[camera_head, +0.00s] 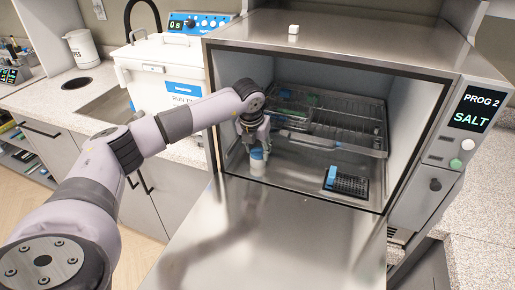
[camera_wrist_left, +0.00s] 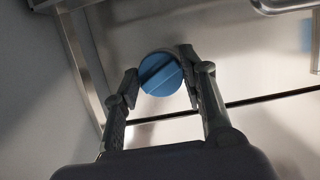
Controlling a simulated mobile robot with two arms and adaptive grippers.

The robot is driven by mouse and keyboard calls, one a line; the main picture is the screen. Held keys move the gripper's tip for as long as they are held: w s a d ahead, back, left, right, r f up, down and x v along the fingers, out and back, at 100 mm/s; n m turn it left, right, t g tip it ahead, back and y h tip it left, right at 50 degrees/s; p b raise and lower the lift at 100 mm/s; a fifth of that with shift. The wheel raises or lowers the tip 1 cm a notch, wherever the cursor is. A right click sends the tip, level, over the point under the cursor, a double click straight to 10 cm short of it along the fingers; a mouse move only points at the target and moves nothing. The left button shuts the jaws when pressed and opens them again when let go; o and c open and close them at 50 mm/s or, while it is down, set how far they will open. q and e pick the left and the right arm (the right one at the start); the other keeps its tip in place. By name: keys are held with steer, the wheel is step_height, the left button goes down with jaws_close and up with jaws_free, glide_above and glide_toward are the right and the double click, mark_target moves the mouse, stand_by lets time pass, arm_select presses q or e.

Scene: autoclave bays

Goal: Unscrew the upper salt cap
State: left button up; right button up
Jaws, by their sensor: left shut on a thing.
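The salt cap (camera_wrist_left: 160,74) is a round blue cap with a raised bar across its top. In the wrist view it sits between the fingertips of my left gripper (camera_wrist_left: 168,80), which is shut on it. In the head view my left gripper (camera_head: 255,138) points down inside the open autoclave chamber, near its left front. A white cylindrical part (camera_head: 258,165) stands upright just below the fingers, with a little blue at its top. The gripper mostly hides the cap there. My right gripper is not in view.
The autoclave door (camera_head: 270,235) lies folded down in front. A wire rack (camera_head: 345,125) is deeper in the chamber, and a dark tray with a blue piece (camera_head: 348,185) lies at right. The panel display (camera_head: 470,110) reads PROG 2, SALT. A white-lidded bath (camera_head: 160,70) stands left.

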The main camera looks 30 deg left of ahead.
arm_select(q)
steer(key=c, duration=0.4)
steer(key=shift+n+y, duration=0.5)
steer(key=shift+n, duration=1.3)
steer(key=n+g, duration=0.1)
steer(key=n, duration=0.1)
steer(key=shift+d+n+y, duration=0.15)
steer(key=shift+n+y, duration=0.15)
steer(key=shift+n, duration=0.4)
steer(key=n+g, duration=0.1)
steer(key=n, duration=0.2)
steer(key=shift+y, duration=0.3)
steer(key=shift+n, duration=0.4)
